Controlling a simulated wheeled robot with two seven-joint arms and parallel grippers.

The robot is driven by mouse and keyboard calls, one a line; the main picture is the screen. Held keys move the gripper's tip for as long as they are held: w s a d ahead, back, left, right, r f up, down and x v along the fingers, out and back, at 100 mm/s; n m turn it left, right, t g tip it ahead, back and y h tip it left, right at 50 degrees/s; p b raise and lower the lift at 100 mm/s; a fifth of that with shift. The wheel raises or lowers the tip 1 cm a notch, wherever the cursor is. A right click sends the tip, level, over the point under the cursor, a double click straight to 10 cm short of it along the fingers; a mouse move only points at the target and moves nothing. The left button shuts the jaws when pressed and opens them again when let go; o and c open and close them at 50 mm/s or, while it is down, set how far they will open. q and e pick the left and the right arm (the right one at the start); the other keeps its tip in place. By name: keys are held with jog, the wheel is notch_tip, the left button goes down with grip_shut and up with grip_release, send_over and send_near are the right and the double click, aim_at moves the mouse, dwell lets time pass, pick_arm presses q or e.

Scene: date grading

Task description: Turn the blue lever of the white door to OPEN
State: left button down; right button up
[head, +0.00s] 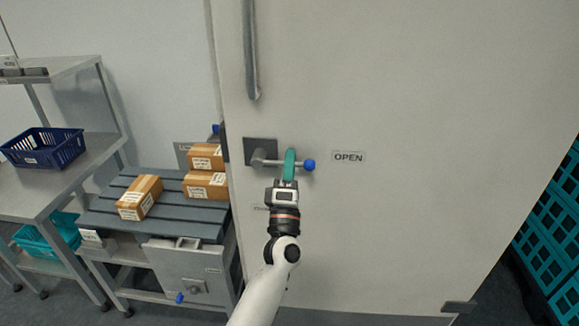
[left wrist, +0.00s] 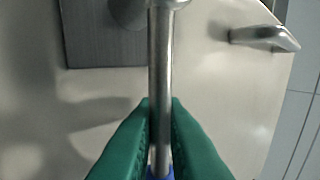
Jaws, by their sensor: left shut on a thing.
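The white door (head: 400,90) fills the middle and right of the head view. Its lever (head: 272,162) is a grey metal bar with a blue ball end (head: 309,165), and it points right from a dark square plate (head: 260,151), about level, toward the OPEN label (head: 348,157). My left gripper (head: 290,165) is shut on the lever bar, just short of the blue end. In the left wrist view the green fingers (left wrist: 160,130) sit on both sides of the metal bar (left wrist: 161,65), with a bit of blue at the bottom edge. My right gripper is not in view.
A long vertical handle (head: 250,60) is on the door above the lever. Left of the door, a grey slatted table (head: 160,205) holds several cardboard boxes. A shelf with a blue basket (head: 43,147) stands further left. Teal crates (head: 555,230) are stacked at the right.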

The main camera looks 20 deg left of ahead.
pick_arm(q)
jog(key=shift+r, duration=0.15)
jog(key=c, duration=1.8)
grip_release()
jog(key=shift+s+f, duration=0.25)
jog(key=shift+f, duration=0.1)
jog(key=b+v, duration=0.3)
jog(key=v, duration=0.8)
jog(key=shift+s+d, duration=0.15)
